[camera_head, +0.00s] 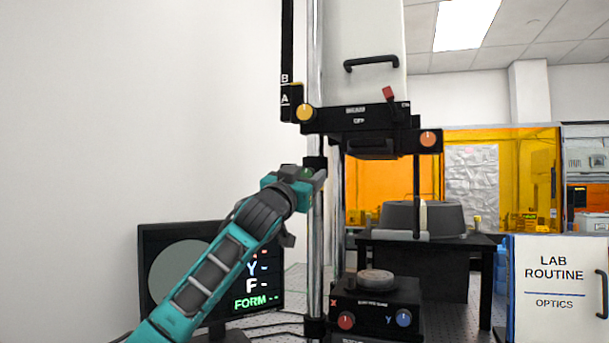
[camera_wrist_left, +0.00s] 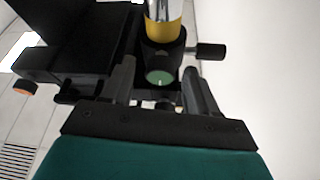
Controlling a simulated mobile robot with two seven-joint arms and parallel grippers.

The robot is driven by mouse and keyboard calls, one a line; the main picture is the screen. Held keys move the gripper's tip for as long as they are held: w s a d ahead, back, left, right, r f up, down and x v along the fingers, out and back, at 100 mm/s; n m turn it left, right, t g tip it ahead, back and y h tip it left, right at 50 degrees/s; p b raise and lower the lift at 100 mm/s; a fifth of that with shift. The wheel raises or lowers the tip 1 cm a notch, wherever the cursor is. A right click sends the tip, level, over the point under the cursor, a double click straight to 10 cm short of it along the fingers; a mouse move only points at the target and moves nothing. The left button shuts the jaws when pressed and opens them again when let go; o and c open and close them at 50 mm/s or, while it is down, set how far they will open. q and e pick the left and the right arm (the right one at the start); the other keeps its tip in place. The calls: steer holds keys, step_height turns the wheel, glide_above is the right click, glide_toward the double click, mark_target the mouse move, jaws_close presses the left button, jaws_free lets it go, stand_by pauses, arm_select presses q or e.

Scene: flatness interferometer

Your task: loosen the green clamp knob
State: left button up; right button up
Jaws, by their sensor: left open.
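The green clamp knob (camera_wrist_left: 159,77) shows its round face on a black clamp collar around the chrome column in the left wrist view. In the head view only a small green patch of the knob (camera_head: 307,172) shows beside the column, mostly hidden by my gripper. My left gripper (camera_wrist_left: 158,70) is open, with one finger on each side of the knob. Gaps show between the knob and both fingers. In the head view the left gripper (camera_head: 316,180) is up at the black collar. My right gripper is not in view.
The chrome column (camera_head: 315,230) rises beside the gripper. Above is the black head with a yellow knob (camera_head: 304,112) and an orange knob (camera_head: 428,139). A black side handle (camera_wrist_left: 210,51) sticks out near the right finger. A monitor (camera_head: 145,280) stands behind my arm. Free room lies left.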

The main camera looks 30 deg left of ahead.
arm_select(q)
steer(key=c, duration=1)
steer(key=shift+c, duration=0.2)
